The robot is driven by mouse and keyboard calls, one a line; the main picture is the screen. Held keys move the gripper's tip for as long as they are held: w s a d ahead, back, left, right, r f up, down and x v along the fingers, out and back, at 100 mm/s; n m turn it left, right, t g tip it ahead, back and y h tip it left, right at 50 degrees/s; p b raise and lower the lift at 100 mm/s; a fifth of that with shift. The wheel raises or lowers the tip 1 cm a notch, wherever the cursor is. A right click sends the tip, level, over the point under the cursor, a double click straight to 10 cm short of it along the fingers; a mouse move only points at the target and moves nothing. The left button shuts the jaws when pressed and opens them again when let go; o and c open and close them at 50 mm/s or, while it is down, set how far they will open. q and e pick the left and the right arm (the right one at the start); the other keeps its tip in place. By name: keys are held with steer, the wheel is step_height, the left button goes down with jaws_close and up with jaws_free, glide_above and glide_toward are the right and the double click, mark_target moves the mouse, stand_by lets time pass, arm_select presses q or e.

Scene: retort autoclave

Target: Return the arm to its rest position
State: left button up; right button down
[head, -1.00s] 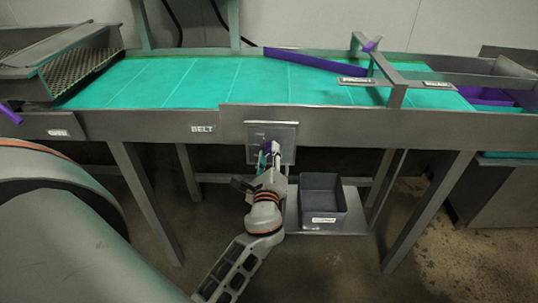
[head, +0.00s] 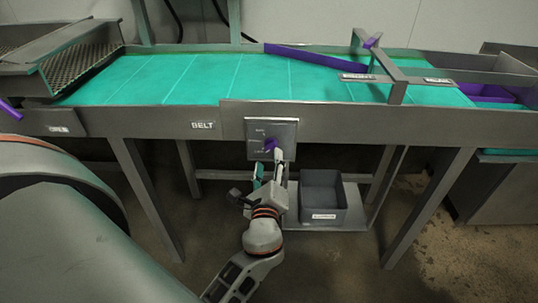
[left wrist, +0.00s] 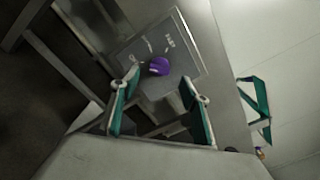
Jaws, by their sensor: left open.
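My left gripper (head: 268,168) is in the middle of the head view, just below and in front of a grey switch panel (head: 285,128) on the belt frame. A purple knob (head: 271,145) sits on the panel. In the left wrist view my left gripper (left wrist: 160,110) has its teal-lined fingers spread apart with nothing between them. The purple knob (left wrist: 159,66) shows beyond the fingertips, apart from them, on the grey panel (left wrist: 183,62). My right gripper is not in view.
The teal belt (head: 200,78) runs above the panel, with a purple diverter bar (head: 315,59) across it. A grey bin (head: 323,195) stands on a low shelf right of my gripper. Metal table legs (head: 145,195) stand on both sides. Open floor lies in front.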

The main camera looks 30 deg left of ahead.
arm_select(q)
steer(key=shift+v, duration=0.9)
steer(key=s+d+f+n+g+h, duration=0.1)
steer(key=s+d+f+n+h, duration=0.3)
steer(key=f, duration=0.4)
steer(key=s+d+f+n+g+h, duration=0.2)
steer(key=s+d+f+n+h, duration=0.2)
steer(key=s+f+n, duration=0.3)
steer(key=s+d+f+n+g+h, duration=0.1)
steer(key=s+d+f+n+h, duration=0.3)
steer(key=f, duration=0.6)
steer(key=shift+s+d+n, duration=0.4)
steer(key=shift+s+n, duration=0.3)
steer(key=shift+s, duration=0.35)
